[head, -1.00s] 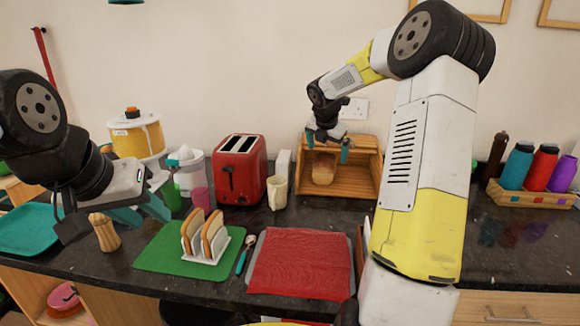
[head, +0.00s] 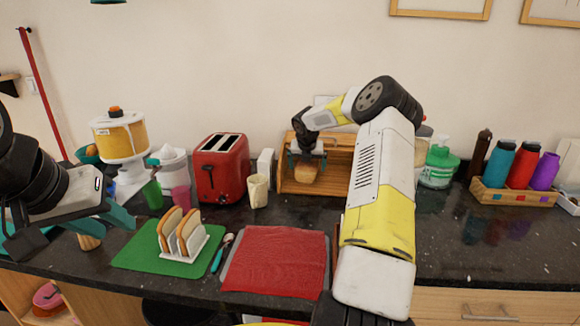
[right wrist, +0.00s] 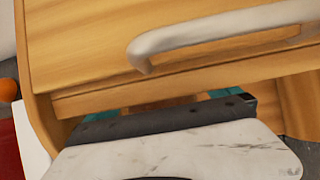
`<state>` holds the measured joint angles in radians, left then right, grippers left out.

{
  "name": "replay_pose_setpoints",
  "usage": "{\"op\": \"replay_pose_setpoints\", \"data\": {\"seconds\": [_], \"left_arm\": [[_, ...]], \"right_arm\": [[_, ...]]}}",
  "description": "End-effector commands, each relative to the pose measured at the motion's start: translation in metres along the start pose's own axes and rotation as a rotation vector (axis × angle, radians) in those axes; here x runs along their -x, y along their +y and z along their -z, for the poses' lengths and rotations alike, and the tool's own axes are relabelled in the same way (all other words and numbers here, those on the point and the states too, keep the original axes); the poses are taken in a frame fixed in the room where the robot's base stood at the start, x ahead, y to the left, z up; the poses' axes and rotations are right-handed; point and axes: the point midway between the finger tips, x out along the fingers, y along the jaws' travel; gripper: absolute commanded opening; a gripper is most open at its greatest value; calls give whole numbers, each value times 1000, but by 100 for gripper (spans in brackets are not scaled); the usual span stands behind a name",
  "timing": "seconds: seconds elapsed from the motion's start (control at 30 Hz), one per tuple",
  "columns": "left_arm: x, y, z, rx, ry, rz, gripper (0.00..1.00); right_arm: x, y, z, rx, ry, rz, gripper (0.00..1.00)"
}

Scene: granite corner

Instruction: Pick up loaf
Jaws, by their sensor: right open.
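The loaf (head: 307,172) is brown and sits in the open front of the wooden bread box (head: 337,188) at the back of the counter. My right gripper (head: 307,158) is open at the box's front, right at the loaf; the head view does not show clearly whether the fingers touch it. In the right wrist view, teal fingertips (right wrist: 160,104) reach under the box's wooden lid, and a small brown patch shows between them; most of the loaf is hidden. My left gripper (head: 118,217) appears open and empty at the left, over the counter.
A red toaster (head: 221,168) and a cream mug (head: 258,190) stand left of the box. A toast rack (head: 183,238) rests on a green mat (head: 135,255). A red cloth (head: 277,262) lies in front. Bottles in a crate (head: 515,197) stand at right.

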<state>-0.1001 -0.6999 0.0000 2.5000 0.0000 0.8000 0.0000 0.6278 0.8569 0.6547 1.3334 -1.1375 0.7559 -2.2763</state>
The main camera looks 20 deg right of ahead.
Motion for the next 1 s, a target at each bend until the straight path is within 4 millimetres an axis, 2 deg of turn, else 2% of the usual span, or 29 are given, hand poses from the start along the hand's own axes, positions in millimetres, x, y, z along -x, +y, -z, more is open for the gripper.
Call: {"op": "replay_pose_setpoints", "data": {"seconds": [0.3,0.63,1.0], "left_arm": [[0,0,0,0,0,0,36],[0,0,0,0,0,0,36],[0,0,0,0,0,0,36]], "right_arm": [[-6,0,0,-1,-1,0,98],[-5,0,0,-1,-1,0,33],[0,1,-4,-1,-4,0,33]]}}
